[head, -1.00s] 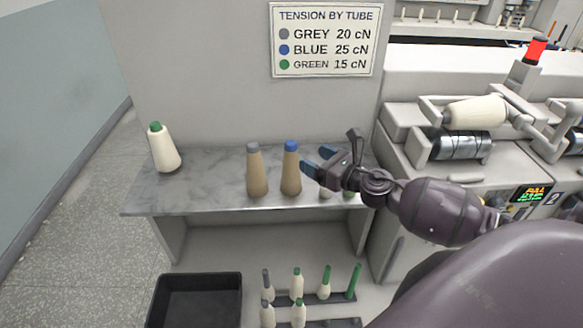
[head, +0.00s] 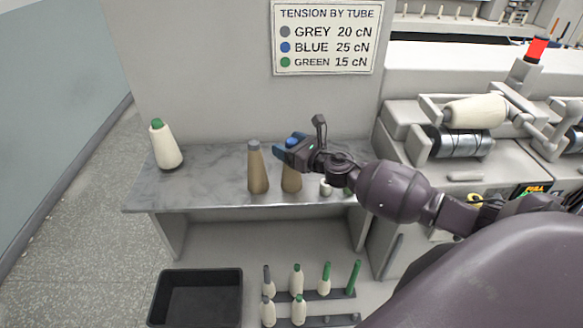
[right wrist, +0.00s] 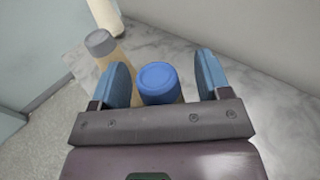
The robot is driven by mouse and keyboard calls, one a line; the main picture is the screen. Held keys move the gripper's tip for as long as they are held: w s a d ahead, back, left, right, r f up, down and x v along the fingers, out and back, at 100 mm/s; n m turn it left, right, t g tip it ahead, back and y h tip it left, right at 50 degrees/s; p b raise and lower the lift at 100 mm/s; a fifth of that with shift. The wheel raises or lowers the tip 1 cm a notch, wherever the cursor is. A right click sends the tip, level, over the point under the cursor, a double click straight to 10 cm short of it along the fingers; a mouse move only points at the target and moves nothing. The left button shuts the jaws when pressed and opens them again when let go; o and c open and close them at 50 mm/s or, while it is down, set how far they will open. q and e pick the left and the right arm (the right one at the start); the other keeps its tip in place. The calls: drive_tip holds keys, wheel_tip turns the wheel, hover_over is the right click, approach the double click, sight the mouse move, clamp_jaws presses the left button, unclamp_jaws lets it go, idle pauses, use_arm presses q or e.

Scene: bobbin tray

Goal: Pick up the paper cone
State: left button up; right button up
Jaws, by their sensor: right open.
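Two brown paper cones stand upright on the grey marble shelf (head: 210,182). One has a grey tip (head: 258,170); it also shows in the right wrist view (right wrist: 101,44). The other has a blue tip (head: 291,182), and my right gripper (head: 287,151) hides part of its top in the head view. In the right wrist view the blue tip (right wrist: 158,83) sits between the two blue fingers of my open right gripper (right wrist: 163,76), with gaps on both sides. My left gripper is not in view.
A cream cone with a green tip (head: 166,146) stands at the shelf's left. A small pale object (head: 325,187) is right of the blue-tipped cone. Below are a black bin (head: 198,273) and racks with several small bobbins (head: 325,279). A winding machine (head: 455,142) stands right.

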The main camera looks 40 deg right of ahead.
drive_tip(key=shift+w+a, duration=0.1)
drive_tip(key=shift+w, duration=0.3)
drive_tip(key=c, duration=1.2)
